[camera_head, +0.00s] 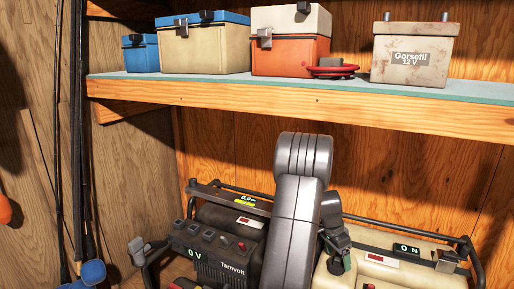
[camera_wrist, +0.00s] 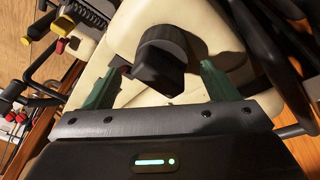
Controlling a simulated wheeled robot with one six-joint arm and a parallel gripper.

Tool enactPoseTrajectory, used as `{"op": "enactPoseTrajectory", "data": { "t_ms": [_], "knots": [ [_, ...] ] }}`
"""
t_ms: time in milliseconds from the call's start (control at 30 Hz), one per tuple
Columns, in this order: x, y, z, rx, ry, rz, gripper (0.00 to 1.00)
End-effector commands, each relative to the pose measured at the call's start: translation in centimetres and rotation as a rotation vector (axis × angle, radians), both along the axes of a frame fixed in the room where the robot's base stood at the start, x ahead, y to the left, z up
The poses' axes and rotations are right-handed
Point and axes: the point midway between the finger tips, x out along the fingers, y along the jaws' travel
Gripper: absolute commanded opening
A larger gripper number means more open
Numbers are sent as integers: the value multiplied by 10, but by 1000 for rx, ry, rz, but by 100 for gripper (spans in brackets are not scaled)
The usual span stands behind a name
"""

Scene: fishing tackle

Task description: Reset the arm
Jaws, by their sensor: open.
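My gripper (camera_wrist: 158,84) is open in the wrist view, with one green finger on each side of a black knob-like part (camera_wrist: 160,60) on a cream housing. Gaps show between the fingers and this part, and nothing is held. In the head view my grey arm reaches down in front of two machines. Its end is low beside the cream machine (camera_head: 400,280), and the fingers are mostly hidden there.
A dark machine marked Tarnvolt (camera_head: 228,268) stands left of my arm. Tubular frames surround both machines. Above, a shelf (camera_head: 300,96) holds a blue box (camera_head: 140,54), a cream-and-blue box (camera_head: 205,50), an orange box (camera_head: 288,52) and a Gorsefil battery (camera_head: 412,58). Rods (camera_head: 77,150) stand left.

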Motion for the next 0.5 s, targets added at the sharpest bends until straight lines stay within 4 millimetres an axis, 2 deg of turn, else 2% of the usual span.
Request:
{"op": "enactPoseTrajectory", "data": {
  "t_ms": [200, 500],
  "knots": [
    [-1, 0, 2, 0, 1, 165, 80],
    [-1, 0, 1, -1, 1, 262, 80]
  ]
}}
